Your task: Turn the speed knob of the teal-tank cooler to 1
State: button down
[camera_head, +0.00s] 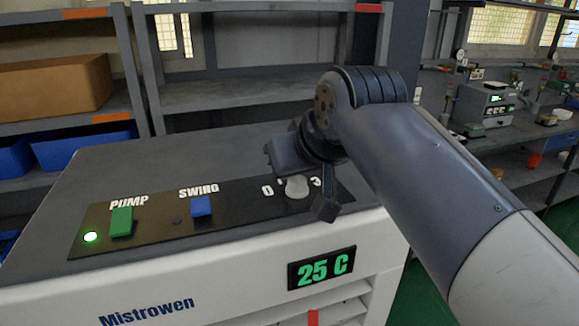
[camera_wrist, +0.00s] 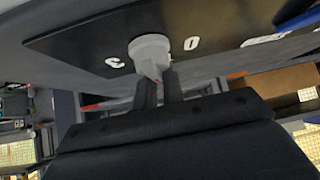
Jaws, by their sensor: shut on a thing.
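The speed knob (camera_head: 296,187) is light grey and sits at the right end of the black panel (camera_head: 150,240) on top of the cooler (camera_head: 150,285). The marks 0 and 3 show on either side of it; other marks are hidden. My gripper (camera_head: 304,182) reaches down from the right and is shut on the knob. The exact setting is hard to read. No teal tank is in view.
A lit green lamp (camera_head: 90,237), a green PUMP switch (camera_head: 121,222) and a blue SWING switch (camera_head: 201,206) are left of the knob. Shelves (camera_head: 240,85) stand behind, and a workbench (camera_head: 510,140) is at right.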

jog(key=m+h, duration=0.2)
jog(key=m, duration=0.1)
jog(key=m+h, duration=0.1)
jog(key=m, duration=0.1)
jog(key=shift+d+f+h, duration=0.35)
jog(key=shift+f+h, duration=0.05)
dwell(0.3)
jog(key=c, duration=1.5)
grip_release()
jog(key=shift+s, duration=0.15)
jog(key=shift+o, duration=0.2)
jog(key=shift+r, duration=0.15)
jog(key=shift+s+r, duration=0.1)
jog(key=shift+r, duration=0.1)
jog(key=v, duration=1)
jog(key=shift+s+a+b, duration=0.15)
jog(key=shift+s+b, duration=0.1)
jog(key=shift+b, duration=0.05)
jog(key=shift+f, duration=0.1)
